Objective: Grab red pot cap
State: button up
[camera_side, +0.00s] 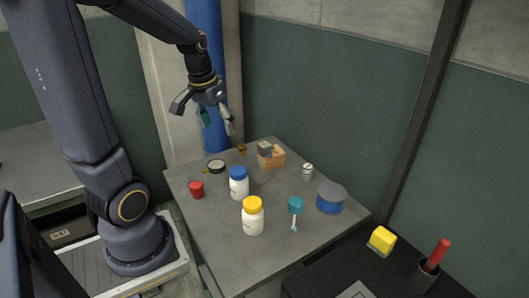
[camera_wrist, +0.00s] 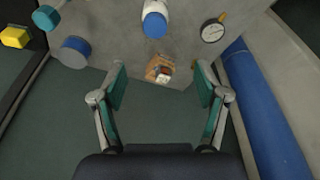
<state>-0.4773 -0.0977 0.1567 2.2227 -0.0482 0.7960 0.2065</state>
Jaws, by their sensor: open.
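A small red pot cap (camera_side: 196,189) sits on the grey table near its left edge in the side view. It does not show in the wrist view. My gripper (camera_side: 207,117) is open and empty, high above the back left of the table and well apart from the red cap. In the wrist view, the two teal-padded fingers of my gripper (camera_wrist: 160,82) are spread wide with nothing between them.
Near the red cap stand a blue-capped white bottle (camera_side: 239,185) and a dial gauge (camera_side: 216,166). A blue column (camera_wrist: 265,110) rises behind.

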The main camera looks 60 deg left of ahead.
jog(key=s+a+f+n+g+h, duration=0.1)
jog(key=s+a+f+n+g, duration=0.1)
jog(key=s+a+f+n, duration=0.4)
jog(key=m, duration=0.2)
send_over(196, 184)
jog(key=f, duration=1.2)
jog(key=shift+s+f, duration=0.3)
jog(key=shift+s, duration=0.1)
jog(key=f, duration=0.5)
jog(key=shift+w+f, duration=0.35)
jog(key=shift+f, duration=0.05)
jog(key=c, duration=1.2)
